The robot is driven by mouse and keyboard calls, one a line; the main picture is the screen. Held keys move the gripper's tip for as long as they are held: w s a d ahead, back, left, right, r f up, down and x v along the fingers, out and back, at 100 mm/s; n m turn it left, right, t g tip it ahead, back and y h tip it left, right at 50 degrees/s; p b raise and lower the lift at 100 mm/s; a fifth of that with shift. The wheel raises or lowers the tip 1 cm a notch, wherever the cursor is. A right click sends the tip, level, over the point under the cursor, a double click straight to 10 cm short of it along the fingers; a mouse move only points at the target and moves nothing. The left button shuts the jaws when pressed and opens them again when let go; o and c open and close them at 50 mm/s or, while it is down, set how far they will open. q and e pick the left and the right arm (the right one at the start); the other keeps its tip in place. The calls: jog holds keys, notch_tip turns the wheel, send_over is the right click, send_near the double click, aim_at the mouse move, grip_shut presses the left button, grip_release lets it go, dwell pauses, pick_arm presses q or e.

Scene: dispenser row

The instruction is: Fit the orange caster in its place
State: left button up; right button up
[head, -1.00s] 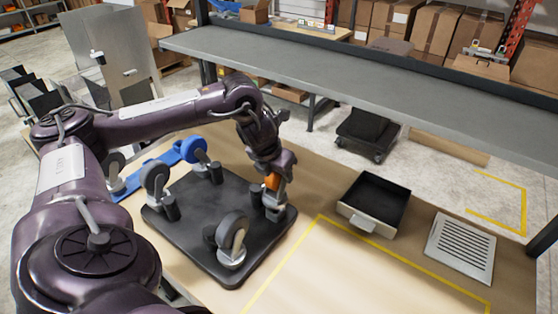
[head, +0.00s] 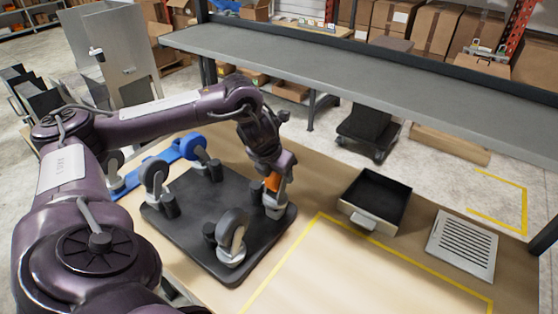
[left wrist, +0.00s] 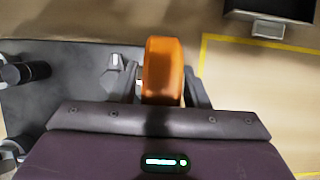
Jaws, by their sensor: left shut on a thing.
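The orange caster (head: 272,183) is at the right corner of the black base plate (head: 190,240), mostly covered by my left gripper. My left gripper (head: 274,190) is shut on the caster from above. In the left wrist view the orange wheel (left wrist: 163,70) sits between the two fingers (left wrist: 163,92). The caster's grey mount (head: 273,208) shows below the fingers, at the plate; I cannot tell whether it is fully seated. A grey caster (head: 232,232) stands at the plate's front, another (head: 155,178) at its left, and a blue one (head: 194,150) at its back. My right gripper is not in view.
A black open drawer tray (head: 376,200) and a slotted grey plate (head: 462,245) lie to the right on the table. A blue strip (head: 135,180) lies behind the plate. A grey shelf (head: 350,75) runs above the back. The yellow-taped area (head: 350,275) is clear.

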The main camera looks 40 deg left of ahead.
pick_arm(q)
jog(key=shift+f+b, duration=0.9)
jog(key=shift+f, duration=0.3)
jog(key=o, duration=1.3)
jog(key=v, duration=0.7)
jog(key=shift+r, duration=0.1)
jog(key=shift+s+r, duration=0.2)
jog(key=shift+r, duration=0.15)
